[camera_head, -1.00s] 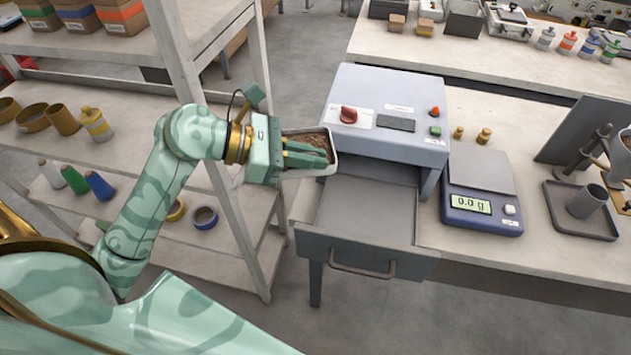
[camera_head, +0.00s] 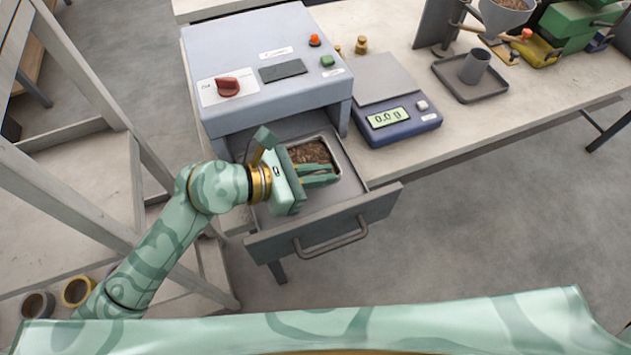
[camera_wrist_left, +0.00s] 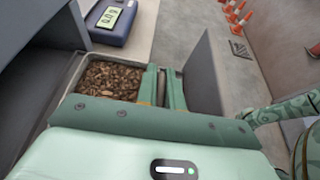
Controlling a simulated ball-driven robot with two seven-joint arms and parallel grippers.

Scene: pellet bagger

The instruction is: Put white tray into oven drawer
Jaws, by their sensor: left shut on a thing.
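The white tray (camera_head: 336,154), filled with brown pellets, is inside the outline of the open oven drawer (camera_head: 330,222). I cannot tell whether it rests on the drawer floor or is just above it. My left gripper (camera_head: 322,174) reaches in from the left and is shut on the tray's near wall. The wrist view shows the tray (camera_wrist_left: 72,80) with the two green fingers (camera_wrist_left: 163,85) pinching its wall. The grey-blue oven (camera_head: 265,70) stands behind the drawer, with a red knob on its top. My right gripper is not in view.
A scale (camera_head: 395,105) reading 0.0 g stands right of the oven. Beyond it, a grey tray (camera_head: 490,88) holds a metal cup (camera_head: 474,66). A shelf rack (camera_head: 95,90) stands close on the left. The floor right of the drawer is clear.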

